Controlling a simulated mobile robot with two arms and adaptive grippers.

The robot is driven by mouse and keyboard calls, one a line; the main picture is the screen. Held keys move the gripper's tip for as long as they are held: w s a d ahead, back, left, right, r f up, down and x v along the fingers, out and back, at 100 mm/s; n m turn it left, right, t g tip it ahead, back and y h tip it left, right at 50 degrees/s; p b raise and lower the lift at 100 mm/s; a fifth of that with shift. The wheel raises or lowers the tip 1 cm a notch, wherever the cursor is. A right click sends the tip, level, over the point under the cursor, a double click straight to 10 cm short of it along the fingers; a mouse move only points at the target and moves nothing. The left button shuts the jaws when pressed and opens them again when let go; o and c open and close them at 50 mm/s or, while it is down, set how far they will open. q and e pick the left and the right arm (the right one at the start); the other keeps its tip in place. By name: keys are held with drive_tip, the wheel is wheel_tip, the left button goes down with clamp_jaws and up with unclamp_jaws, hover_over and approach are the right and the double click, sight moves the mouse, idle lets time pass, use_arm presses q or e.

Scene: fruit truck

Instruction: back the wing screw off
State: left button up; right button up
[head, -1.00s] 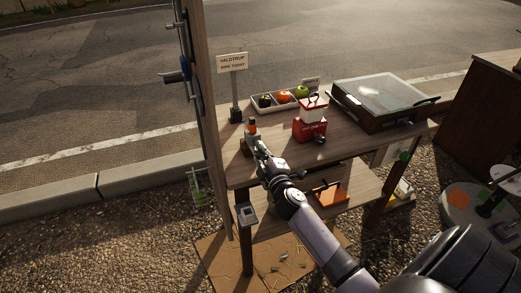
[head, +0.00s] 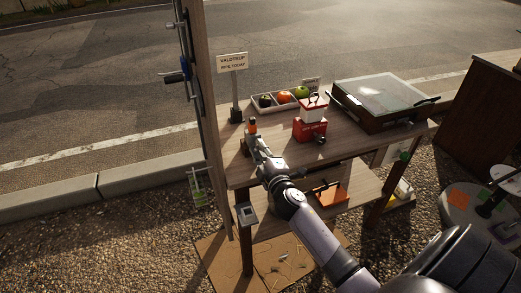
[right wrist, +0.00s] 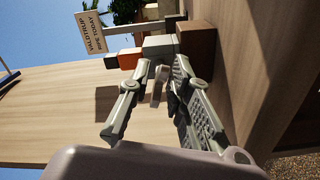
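The wing screw (right wrist: 158,86) shows in the right wrist view as a small pale grey tab below a clamp-like fitting with a grey block (right wrist: 159,46) and an orange-red part (right wrist: 129,58). The fitting (head: 252,128) stands at the near left corner of the stall table in the head view. My right gripper (right wrist: 161,66) has its fingers apart, one on each side of the wing screw. I see a gap on the left side; contact on the right is unclear. My right gripper (head: 253,143) hides the screw in the head view. My left gripper is out of view.
A wooden post (head: 211,120) rises just left of the fitting. A sign (head: 232,63) stands behind it. A fruit tray (head: 265,108), a red and white scale-like device (head: 310,130) and a glass-topped case (head: 378,100) stand on the table (head: 270,160) to the right.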

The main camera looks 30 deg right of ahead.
drive_tip(key=shift+o, duration=0.6)
drive_tip(key=shift+s, duration=0.15)
drive_tip(key=v, duration=1.1)
drive_tip(key=shift+s+a, duration=0.2)
drive_tip(key=shift+s, duration=0.2)
